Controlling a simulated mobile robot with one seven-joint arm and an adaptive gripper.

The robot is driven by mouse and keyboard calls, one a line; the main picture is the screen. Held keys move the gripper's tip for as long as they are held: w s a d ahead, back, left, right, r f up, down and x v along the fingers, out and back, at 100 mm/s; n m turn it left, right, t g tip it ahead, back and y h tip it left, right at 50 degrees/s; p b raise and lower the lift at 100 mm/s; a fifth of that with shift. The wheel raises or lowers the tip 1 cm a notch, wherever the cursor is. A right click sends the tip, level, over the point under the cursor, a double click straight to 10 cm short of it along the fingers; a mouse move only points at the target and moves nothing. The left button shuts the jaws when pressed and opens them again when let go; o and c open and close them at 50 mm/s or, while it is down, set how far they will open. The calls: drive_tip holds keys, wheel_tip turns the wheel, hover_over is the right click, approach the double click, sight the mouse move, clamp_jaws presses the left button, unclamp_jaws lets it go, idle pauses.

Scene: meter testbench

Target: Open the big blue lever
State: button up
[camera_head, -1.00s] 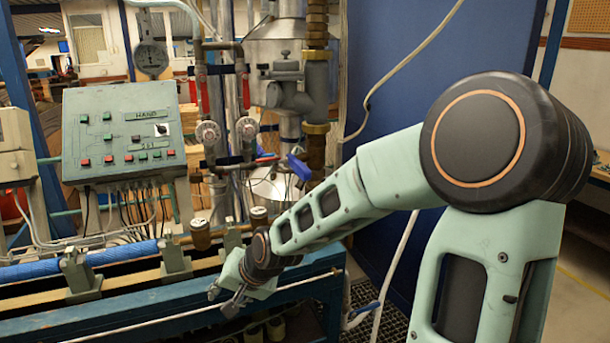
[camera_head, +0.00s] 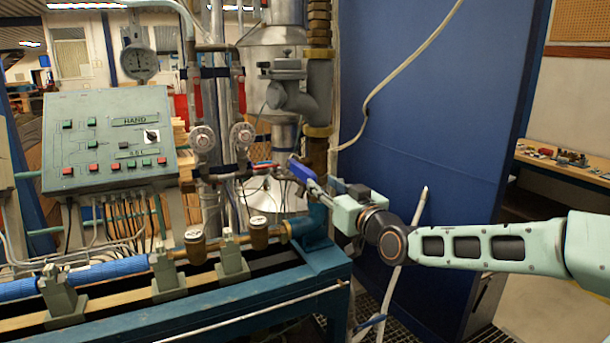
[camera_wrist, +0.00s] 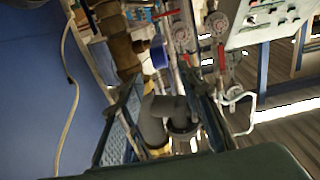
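The big blue lever (camera_head: 300,169) sits on the pipework right of the two round dials, in the middle of the head view. It also shows in the wrist view as a small blue block (camera_wrist: 158,54). My gripper (camera_head: 318,189) reaches in from the right, with its fingers pointing up and left at the lever's lower end. In the wrist view my gripper (camera_wrist: 162,80) has its two dark fingers spread apart, with the lever between and beyond their tips. I cannot tell whether a finger touches it.
A control panel (camera_head: 110,143) stands at the left. Brass and grey pipes (camera_head: 318,85) rise behind the lever. The blue bench (camera_head: 280,292) with clamps and a blue pipe runs below. A blue wall (camera_head: 430,110) stands behind on the right, with a hanging white cable.

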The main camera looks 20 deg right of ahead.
sight(306, 170)
drive_tip(key=shift+w+a+f, duration=0.1)
drive_tip(key=shift+w+a, duration=0.05)
drive_tip(key=shift+w, duration=2.45)
drive_tip(key=shift+w+a, duration=0.1)
drive_tip(key=shift+w, duration=2.5)
clamp_jaws()
